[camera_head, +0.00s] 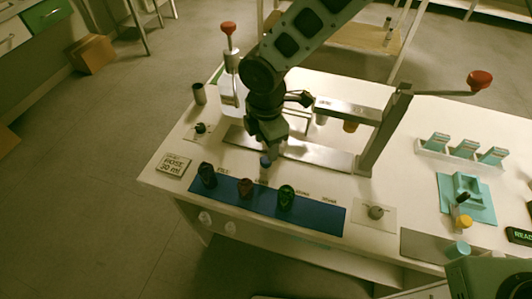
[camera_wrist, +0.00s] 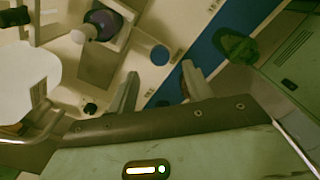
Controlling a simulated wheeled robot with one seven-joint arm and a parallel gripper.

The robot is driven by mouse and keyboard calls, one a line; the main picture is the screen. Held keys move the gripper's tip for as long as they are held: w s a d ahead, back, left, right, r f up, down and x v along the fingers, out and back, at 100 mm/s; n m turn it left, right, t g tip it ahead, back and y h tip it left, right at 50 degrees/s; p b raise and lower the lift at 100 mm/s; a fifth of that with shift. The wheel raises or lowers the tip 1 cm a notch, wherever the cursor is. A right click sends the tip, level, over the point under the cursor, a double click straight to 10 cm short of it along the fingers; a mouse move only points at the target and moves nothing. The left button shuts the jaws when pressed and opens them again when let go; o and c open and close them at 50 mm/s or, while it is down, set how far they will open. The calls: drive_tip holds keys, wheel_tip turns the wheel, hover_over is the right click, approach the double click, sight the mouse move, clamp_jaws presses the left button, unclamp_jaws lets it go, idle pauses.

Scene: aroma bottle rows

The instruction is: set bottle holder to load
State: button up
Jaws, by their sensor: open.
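My gripper (camera_head: 268,150) points down over the table's left part, just behind the blue strip. In the wrist view its two fingers (camera_wrist: 160,88) are apart, with nothing held between them. A round blue-topped piece (camera_head: 265,161) stands right below the fingertips. It shows as a blue disc (camera_wrist: 160,54) just beyond and between the fingertips in the wrist view. I cannot tell whether it is a knob of the bottle holder or a bottle. Labels along the blue strip are too small to read surely, so the holder's setting is unclear. My arm hides part of the metal plate (camera_head: 310,157).
Dark blue (camera_head: 207,174), red (camera_head: 246,187) and green (camera_head: 286,197) bottles stand on the blue strip (camera_head: 325,217). A press frame (camera_head: 379,130) with a red-knobbed lever (camera_head: 480,80) stands right. A red-topped dispenser (camera_head: 232,95) stands left. A teal fixture (camera_head: 467,190) sits farther right.

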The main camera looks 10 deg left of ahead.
wheel_tip(320, 180, up, 12)
drive_tip(key=shift+f, duration=0.25)
idle(0.4)
drive_tip(key=s+d+r+m, duration=0.2)
drive_tip(key=s+d+m, duration=0.6)
drive_tip(key=s+d, duration=0.1)
drive_tip(key=s+d+r+m, duration=0.3)
drive_tip(key=s+d+m, duration=0.6)
drive_tip(key=d, duration=0.1)
drive_tip(key=shift+y, duration=0.3)
